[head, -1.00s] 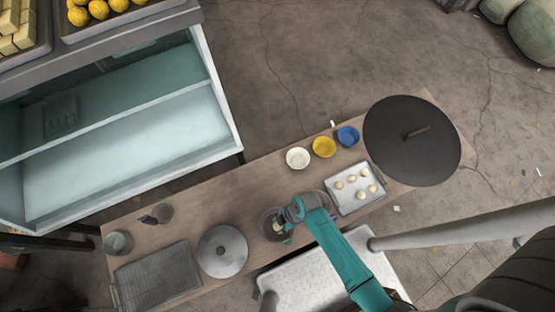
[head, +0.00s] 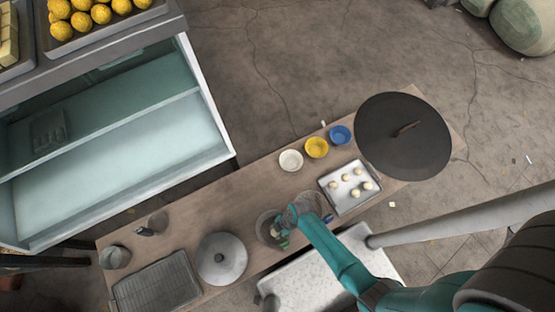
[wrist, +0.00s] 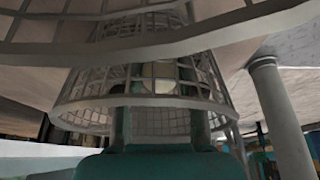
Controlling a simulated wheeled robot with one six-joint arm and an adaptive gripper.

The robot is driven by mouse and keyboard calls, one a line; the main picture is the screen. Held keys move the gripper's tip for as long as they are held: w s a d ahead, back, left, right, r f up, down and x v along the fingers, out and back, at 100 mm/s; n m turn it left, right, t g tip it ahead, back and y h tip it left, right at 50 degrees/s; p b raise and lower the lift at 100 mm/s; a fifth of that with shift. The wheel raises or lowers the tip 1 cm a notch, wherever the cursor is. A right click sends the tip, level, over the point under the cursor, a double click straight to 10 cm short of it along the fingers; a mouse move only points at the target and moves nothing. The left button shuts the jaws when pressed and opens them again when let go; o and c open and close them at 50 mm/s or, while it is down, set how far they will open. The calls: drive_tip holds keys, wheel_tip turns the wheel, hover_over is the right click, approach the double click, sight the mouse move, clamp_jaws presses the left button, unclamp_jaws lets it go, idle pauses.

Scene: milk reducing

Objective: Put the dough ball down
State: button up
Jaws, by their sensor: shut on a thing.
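In the wrist view my two fingers (wrist: 157,98) are closed around a pale dough ball (wrist: 158,78). A grey wire-mesh basket (wrist: 85,98) shows around the fingers in that view. I cannot tell whether the ball touches the mesh. In the head view the ball is mostly hidden by my gripper. More pale dough balls (head: 345,178) lie on a metal tray (head: 345,207) to the right.
White (head: 291,160), yellow (head: 317,147) and blue (head: 340,135) bowls stand behind the tray. A large black disc (head: 390,150) covers the table's right end. The table's middle left is clear.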

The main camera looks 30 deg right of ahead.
drive_tip(key=shift+f, duration=0.1)
drive_tip(key=o, duration=0.5)
drive_tip(key=v, duration=1.2)
idle(0.5)
